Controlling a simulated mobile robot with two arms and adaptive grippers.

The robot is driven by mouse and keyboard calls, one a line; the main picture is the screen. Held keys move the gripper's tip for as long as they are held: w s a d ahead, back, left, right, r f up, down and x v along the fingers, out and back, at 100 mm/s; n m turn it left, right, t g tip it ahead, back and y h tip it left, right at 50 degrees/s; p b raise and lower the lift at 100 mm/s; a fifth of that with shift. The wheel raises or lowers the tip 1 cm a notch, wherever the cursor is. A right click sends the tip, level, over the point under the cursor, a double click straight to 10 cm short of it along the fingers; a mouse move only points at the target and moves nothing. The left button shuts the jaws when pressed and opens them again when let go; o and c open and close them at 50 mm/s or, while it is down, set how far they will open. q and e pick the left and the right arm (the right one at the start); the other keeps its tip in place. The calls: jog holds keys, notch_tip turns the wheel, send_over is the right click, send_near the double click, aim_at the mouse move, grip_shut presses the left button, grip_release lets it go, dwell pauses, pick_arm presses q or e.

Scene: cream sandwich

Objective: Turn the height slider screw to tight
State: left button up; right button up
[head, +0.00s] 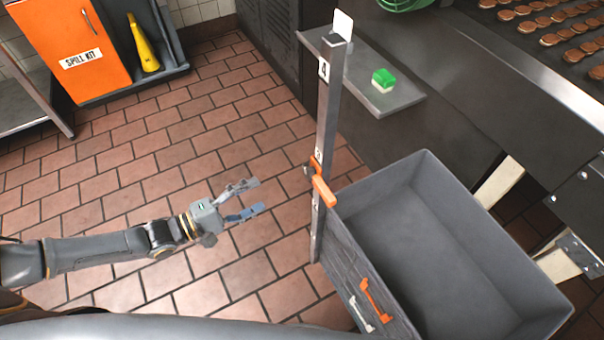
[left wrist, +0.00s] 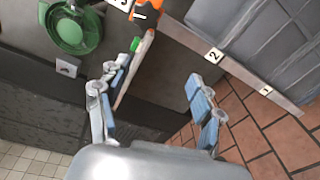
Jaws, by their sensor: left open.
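The height slider screw (head: 322,190) is an orange handle on an upright metal post (head: 327,112) with number labels. In the left wrist view, orange parts of the slider (left wrist: 148,14) show at the top edge, partly cut off, and the post (left wrist: 238,70) runs diagonally to the lower right. My left gripper (head: 261,195) is open and empty. It is to the left of the screw, apart from it, with its fingers pointing toward the post. The gripper's two fingers also show spread in the left wrist view (left wrist: 152,76). My right gripper is not in view.
A grey bin (head: 437,172) stands right of the post, with orange and white pieces on its near side. Open tiled floor lies left of the post. An orange spill-kit cabinet (head: 72,45) stands far left.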

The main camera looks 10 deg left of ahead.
aim_at(306, 173)
pick_arm(q)
notch_tip(306, 173, up, 4)
jog(key=s+f+n+h, duration=0.1)
jog(key=s+n, duration=0.2)
jog(key=p+x, duration=0.2)
jog(key=x, duration=1.1)
jog(key=shift+w+d+r, duration=0.15)
jog(key=shift+w+d, duration=0.05)
jog(key=shift+w, duration=0.15)
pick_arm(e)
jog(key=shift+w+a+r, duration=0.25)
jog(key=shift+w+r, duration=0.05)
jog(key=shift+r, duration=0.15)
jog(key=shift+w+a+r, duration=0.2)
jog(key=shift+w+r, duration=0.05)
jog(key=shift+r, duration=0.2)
pick_arm(q)
jog(key=c, duration=1.2)
jog(key=shift+o, duration=0.2)
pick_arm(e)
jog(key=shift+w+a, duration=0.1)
